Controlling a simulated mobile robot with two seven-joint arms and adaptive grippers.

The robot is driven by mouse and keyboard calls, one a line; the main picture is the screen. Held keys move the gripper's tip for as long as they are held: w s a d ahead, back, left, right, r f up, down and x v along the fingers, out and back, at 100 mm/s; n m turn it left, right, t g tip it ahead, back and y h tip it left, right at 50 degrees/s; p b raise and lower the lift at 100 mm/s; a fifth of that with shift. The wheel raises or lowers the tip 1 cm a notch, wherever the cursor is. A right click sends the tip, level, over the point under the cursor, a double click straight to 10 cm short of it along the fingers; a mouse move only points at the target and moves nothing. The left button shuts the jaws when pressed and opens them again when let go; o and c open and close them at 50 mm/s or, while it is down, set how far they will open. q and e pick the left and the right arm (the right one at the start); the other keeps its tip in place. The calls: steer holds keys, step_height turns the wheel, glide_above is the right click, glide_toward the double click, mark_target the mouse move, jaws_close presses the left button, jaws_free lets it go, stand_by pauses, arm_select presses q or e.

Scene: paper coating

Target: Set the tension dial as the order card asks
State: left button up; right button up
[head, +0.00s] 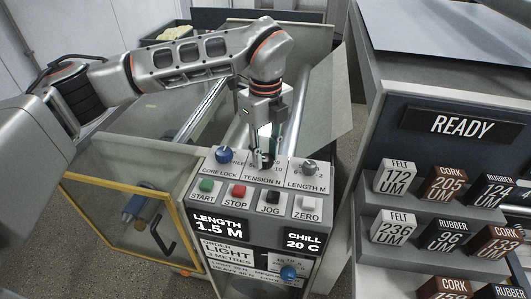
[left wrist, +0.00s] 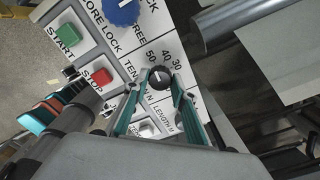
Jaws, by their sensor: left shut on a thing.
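The tension dial (left wrist: 159,78) is a small black knob with a light mark, ringed by numbers including 30, 40 and 50 in the left wrist view. My left gripper (head: 262,163) points down onto it in the head view and hides most of it. In the left wrist view, the fingertips (left wrist: 160,80) are on either side of the dial, shut on it. I cannot tell its exact setting. The order card (head: 228,252) on the panel front reads LIGHT and 3 METRES, with small lines below it, one showing HEAVY 40 N. My right gripper is not in view.
The blue core lock knob (head: 224,155) and the length knob (head: 309,167) flank the dial. START, STOP, JOG and ZERO buttons lie in front. The display (head: 218,226) reads LENGTH 1.5 M and CHILL 20 C. Labelled blocks stand on a rack at right, under a READY sign (head: 461,124).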

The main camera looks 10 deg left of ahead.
arm_select(q)
steer(key=shift+m+b, duration=0.3)
steer(key=shift+m, duration=0.4)
steer(key=m, duration=0.2)
steer(key=shift+m+b, duration=0.4)
steer(key=shift+m, duration=0.9)
steer(key=m, duration=0.2)
steer(key=shift+m, duration=0.4)
steer(key=m, duration=0.2)
steer(key=shift+m, duration=0.3)
steer(key=m, duration=0.3)
steer(key=shift+m, duration=0.3)
steer(key=m, duration=0.3)
steer(key=shift+m+p, duration=0.4)
steer(key=shift+r+m, duration=0.1)
steer(key=shift+m, duration=0.7)
steer(key=m, duration=0.2)
steer(key=shift+m+p, duration=0.3)
steer(key=shift+p, duration=0.1)
steer(key=shift+m, duration=1.4)
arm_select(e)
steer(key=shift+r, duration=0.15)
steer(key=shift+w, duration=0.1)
